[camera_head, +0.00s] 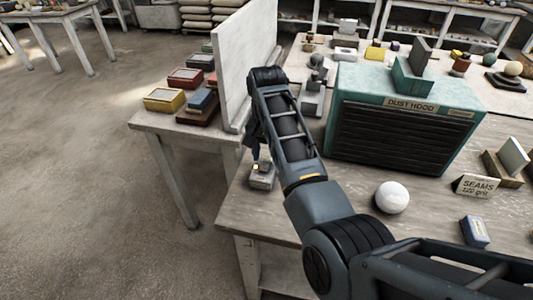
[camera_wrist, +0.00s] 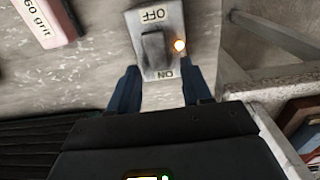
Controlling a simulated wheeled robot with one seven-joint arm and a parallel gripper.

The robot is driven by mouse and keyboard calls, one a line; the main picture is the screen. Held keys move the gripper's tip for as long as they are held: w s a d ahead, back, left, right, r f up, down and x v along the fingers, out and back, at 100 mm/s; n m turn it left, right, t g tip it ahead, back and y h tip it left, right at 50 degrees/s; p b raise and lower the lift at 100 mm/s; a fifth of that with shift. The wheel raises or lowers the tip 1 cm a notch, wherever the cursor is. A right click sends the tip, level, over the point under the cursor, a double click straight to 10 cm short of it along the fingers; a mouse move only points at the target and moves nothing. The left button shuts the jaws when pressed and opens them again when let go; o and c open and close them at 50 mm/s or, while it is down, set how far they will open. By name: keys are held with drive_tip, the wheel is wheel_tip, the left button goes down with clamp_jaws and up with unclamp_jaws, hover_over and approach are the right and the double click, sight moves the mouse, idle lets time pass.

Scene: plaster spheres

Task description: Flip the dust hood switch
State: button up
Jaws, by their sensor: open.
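The dust hood switch is a small grey box (camera_head: 262,178) on the near left part of the workbench. In the wrist view, its plate (camera_wrist: 148,20) carries a dark rocker (camera_wrist: 153,50), OFF and ON labels at opposite ends, and a glowing amber lamp (camera_wrist: 180,45). I cannot tell which way the rocker is tilted. My gripper (camera_wrist: 160,66) is open and empty, with its blue fingers on either side of the ON end. In the head view, my arm reaches over the bench and partly hides the gripper. The teal dust hood (camera_head: 350,85) stands right of it.
A white sphere (camera_head: 392,197) sits before the hood, near my arm. A seams sign (camera_head: 475,185) stands further right. A white upright panel (camera_head: 246,65) rises behind the switch on the left. A pink 60 grit block (camera_wrist: 45,20) lies near the switch.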

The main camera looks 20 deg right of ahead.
drive_tip(key=shift+f, duration=0.4)
drive_tip(key=shift+c, duration=0.4)
clamp_jaws()
